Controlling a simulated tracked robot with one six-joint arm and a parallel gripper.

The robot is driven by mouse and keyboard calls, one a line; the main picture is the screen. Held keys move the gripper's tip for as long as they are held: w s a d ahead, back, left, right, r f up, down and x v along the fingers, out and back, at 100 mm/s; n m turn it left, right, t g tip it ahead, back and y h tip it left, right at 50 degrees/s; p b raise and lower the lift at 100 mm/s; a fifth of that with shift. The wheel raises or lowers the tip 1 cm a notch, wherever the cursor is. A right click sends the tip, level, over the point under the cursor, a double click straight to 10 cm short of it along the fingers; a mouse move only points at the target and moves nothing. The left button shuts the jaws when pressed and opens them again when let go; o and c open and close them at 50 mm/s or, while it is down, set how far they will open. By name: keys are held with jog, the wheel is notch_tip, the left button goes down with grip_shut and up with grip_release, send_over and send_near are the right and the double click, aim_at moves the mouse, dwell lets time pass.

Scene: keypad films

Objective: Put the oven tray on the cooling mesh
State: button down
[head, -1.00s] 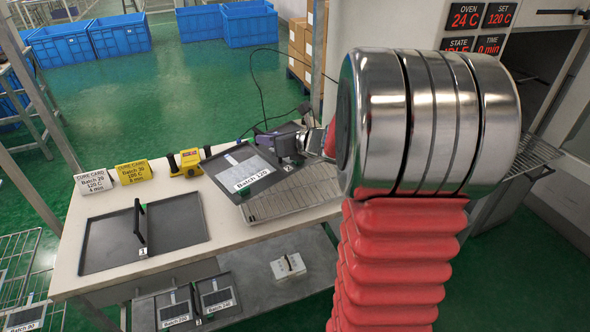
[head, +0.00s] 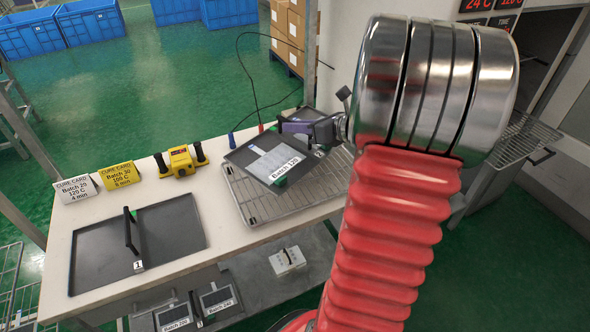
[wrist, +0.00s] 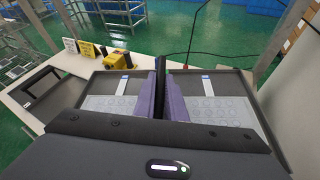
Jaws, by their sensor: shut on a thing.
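My gripper (head: 312,130) is shut on the upright handle of a dark oven tray (head: 248,154). The tray carries a pale film sheet labelled Batch 120 and a tag marked 2. In the head view it looks tilted and over the back part of the cooling mesh (head: 240,205), a wire rack on the bench. The mesh's front and left parts show bare; the tray hides its back. I cannot tell whether the tray touches it. In the wrist view, purple fingers (wrist: 163,92) flank the black handle (wrist: 189,42), with the tray (wrist: 237,84) on both sides.
An empty dark tray (head: 172,240) marked 1 lies on the bench left of the mesh. Cure cards (head: 119,174) and a yellow two-knobbed device (head: 181,161) stand along the back. Cables (head: 244,75) rise behind the held tray. A lower shelf (head: 245,276) holds labelled plates and a white box.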

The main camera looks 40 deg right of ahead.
aim_at(296, 144)
jog(key=shift+f, duration=3.1)
jog(key=shift+f, duration=0.1)
jog(key=shift+s+f, duration=0.1)
jog(key=shift+f, duration=1.65)
jog(key=shift+f, duration=0.1)
jog(key=c, duration=1.8)
grip_release()
